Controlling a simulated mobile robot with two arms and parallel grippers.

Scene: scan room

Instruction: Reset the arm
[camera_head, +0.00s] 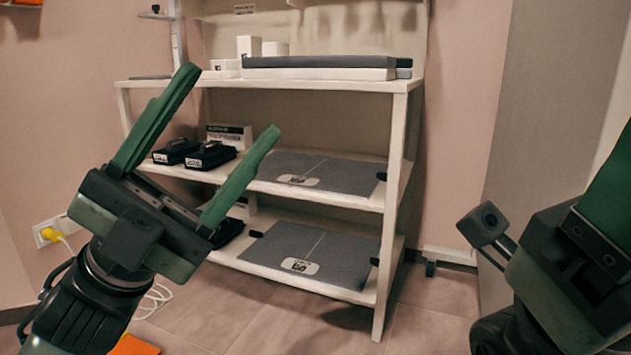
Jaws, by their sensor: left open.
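My left gripper (232,101) comes in from the lower left with its two green fingers spread wide apart and nothing between them. It is raised in front of the left part of a white shelf unit, and its fingers overlap the view of the shelves. On the right, part of my right arm (570,260) shows at the picture's edge. A green piece there runs out of view, and I cannot see a pair of right fingertips.
The white shelf unit (398,150) holds grey mats (335,172) (330,245), black devices (209,155) and white boxes (249,46). A yellow plug (50,234) with a cable is at the left wall. An orange item (134,345) lies on the floor. Tiled floor (430,325) is clear between my arms.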

